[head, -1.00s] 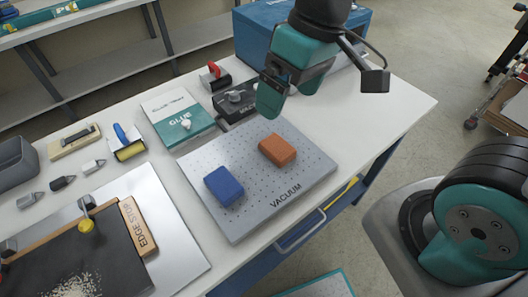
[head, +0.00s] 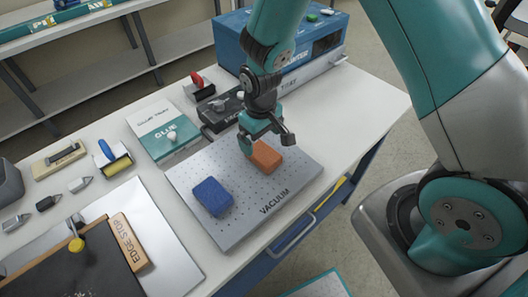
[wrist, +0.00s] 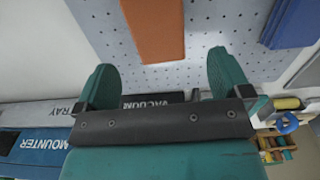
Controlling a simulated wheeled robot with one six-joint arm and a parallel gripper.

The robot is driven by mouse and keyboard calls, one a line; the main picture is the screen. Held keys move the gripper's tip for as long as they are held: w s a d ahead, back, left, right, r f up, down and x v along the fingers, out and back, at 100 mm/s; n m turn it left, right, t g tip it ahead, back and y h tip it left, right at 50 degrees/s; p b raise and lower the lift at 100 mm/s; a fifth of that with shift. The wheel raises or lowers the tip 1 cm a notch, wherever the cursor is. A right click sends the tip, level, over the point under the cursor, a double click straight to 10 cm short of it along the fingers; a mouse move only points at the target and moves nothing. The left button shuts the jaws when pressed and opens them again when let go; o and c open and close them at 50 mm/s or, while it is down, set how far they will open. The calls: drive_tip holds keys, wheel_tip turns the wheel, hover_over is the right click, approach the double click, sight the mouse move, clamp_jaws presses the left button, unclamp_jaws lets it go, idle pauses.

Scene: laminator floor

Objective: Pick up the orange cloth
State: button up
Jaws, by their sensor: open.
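The orange cloth (head: 266,156) is a folded block lying on the right part of the grey perforated vacuum plate (head: 240,232). In the wrist view the cloth (wrist: 155,28) shows at the top, beyond and between my fingertips. My gripper (head: 256,143) is above the cloth's left edge in the head view, with the fingers partly covering it. In the wrist view my gripper (wrist: 160,75) is open, its two teal fingers apart with nothing between them. I cannot tell the exact height above the plate.
A blue block-shaped cloth (head: 213,196) lies left of the orange one on the plate. Behind the plate are a black vacuum box (head: 219,113), a glue box (head: 163,130) and a blue mounter (head: 310,52). An edge stop (head: 129,241) is at left. The table's right end is clear.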

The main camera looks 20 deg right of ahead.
sight(263, 152)
drive_tip(key=shift+s+d+f+p, duration=0.1)
drive_tip(key=shift+f+p, duration=0.5)
drive_tip(key=shift+f, duration=1.05)
drive_tip(key=shift+s+d+f+p, duration=0.1)
drive_tip(key=shift+f+p, duration=0.5)
drive_tip(key=shift+f, duration=1)
drive_tip(key=shift+c, duration=0.3)
drive_tip(key=c, duration=1)
